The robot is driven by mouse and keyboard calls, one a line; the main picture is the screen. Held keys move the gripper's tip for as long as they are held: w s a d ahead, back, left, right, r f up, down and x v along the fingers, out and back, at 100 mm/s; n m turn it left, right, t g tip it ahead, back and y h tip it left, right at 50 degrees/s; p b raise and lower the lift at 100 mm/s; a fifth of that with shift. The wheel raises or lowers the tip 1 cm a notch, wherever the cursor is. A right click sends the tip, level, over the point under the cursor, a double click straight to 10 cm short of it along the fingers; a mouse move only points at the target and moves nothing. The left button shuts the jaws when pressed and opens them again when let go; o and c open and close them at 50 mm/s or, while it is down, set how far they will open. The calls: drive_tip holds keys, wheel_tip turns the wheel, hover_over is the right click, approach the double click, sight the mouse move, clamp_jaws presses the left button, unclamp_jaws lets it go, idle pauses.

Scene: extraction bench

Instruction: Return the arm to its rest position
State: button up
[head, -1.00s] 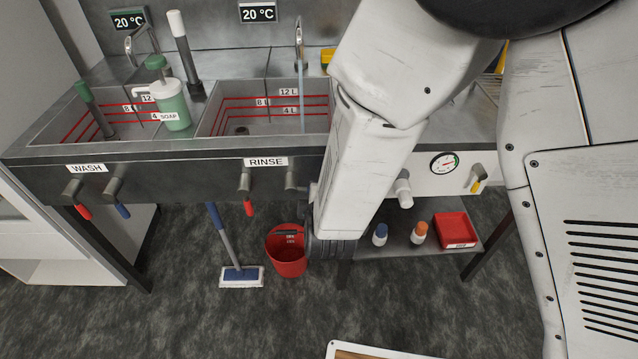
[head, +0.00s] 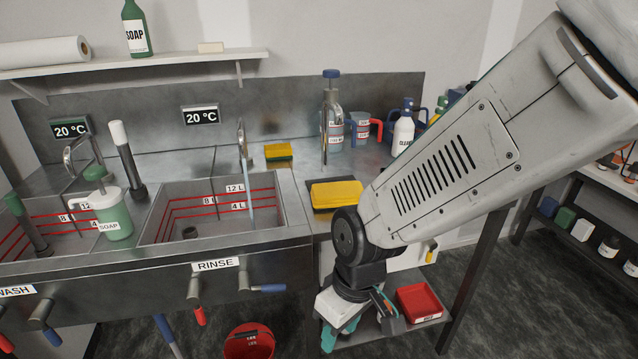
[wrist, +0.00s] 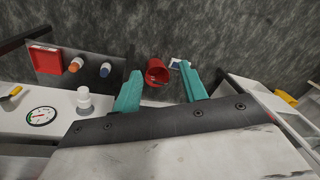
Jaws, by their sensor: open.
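My gripper (head: 354,322) hangs in front of the bench's right part, below counter level, with its teal fingers apart. The gripper touches nothing that I can make out.
The rinse basin (head: 290,215) has a stream falling from its tap (head: 242,145). A lower shelf with a red tray (head: 418,303) is close to my gripper. A soap dispenser (head: 114,215) stands at the left.

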drive_tip(key=s+d+r+m+t+h, duration=0.1)
drive_tip(key=s+d+r+m, duration=0.3)
drive_tip(key=d+r, duration=0.5)
drive_tip(key=s+d+r+m+t, duration=0.1)
drive_tip(key=s+d+r+m, duration=0.3)
drive_tip(key=d+r, duration=0.4)
drive_tip(key=d+m, duration=0.1)
drive_tip(key=d, duration=0.5)
drive_tip(key=shift+s+r+h, duration=0.25)
drive_tip(key=shift+r+h, duration=0.1)
drive_tip(key=shift+h, duration=0.05)
